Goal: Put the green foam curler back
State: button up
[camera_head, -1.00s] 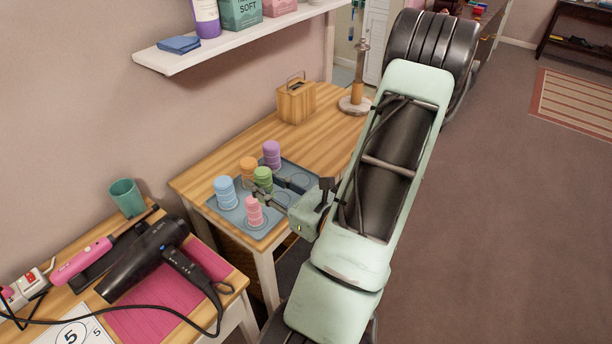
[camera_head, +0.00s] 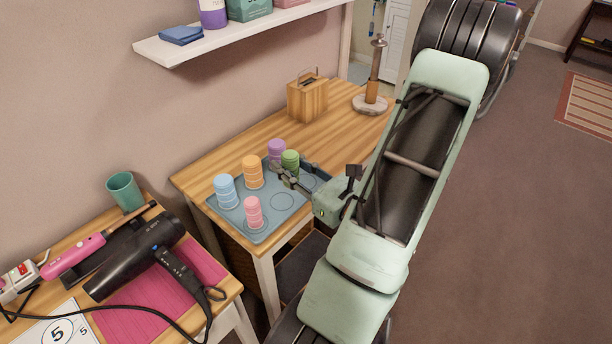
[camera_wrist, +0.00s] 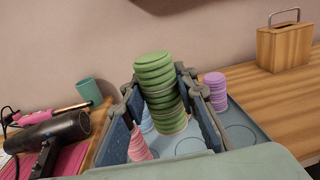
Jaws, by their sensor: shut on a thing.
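The green foam curler (camera_head: 290,160) is ribbed and upright, held between the fingers of my gripper (camera_head: 284,178) at the back right of the blue-grey tray (camera_head: 283,202). In the wrist view the green curler (camera_wrist: 160,80) fills the space between the two fingers (camera_wrist: 160,92). I cannot tell whether its base touches the tray. Blue (camera_head: 225,191), orange (camera_head: 252,171) and pink (camera_head: 253,212) curlers stand on the tray. The purple curler (camera_head: 276,148) stands just behind the green one, partly hidden by it. Empty round outlines show on the tray's right part.
A wooden box (camera_head: 307,98) and a stand with a round base (camera_head: 371,104) are at the table's back. A shelf (camera_head: 235,38) overhangs behind.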

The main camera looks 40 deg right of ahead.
jog(key=d+f+b, duration=0.1)
jog(key=b, duration=0.2)
jog(key=shift+w+f, duration=0.15)
jog(key=shift+w, duration=0.25)
jog(key=w+d+f, duration=0.2)
jog(key=d, duration=0.1)
jog(key=w+d+f+b, duration=0.1)
jog(key=w+d+f, duration=0.1)
jog(key=d+f, duration=0.1)
jog(key=w+d+f+b, duration=0.1)
jog(key=w+d+f, duration=0.1)
jog(key=d+f, duration=0.1)
jog(key=shift+d+f, duration=0.2)
jog(key=shift+d, duration=0.4)
jog(key=shift+w+d+f, duration=0.1)
jog(key=shift+f, duration=1.4)
jog(key=shift+f+b, duration=0.2)
jog(key=shift+b, duration=0.2)
jog(key=o, duration=1.1)
jog(key=shift+c, duration=0.2)
jog(key=shift+r, duration=0.15)
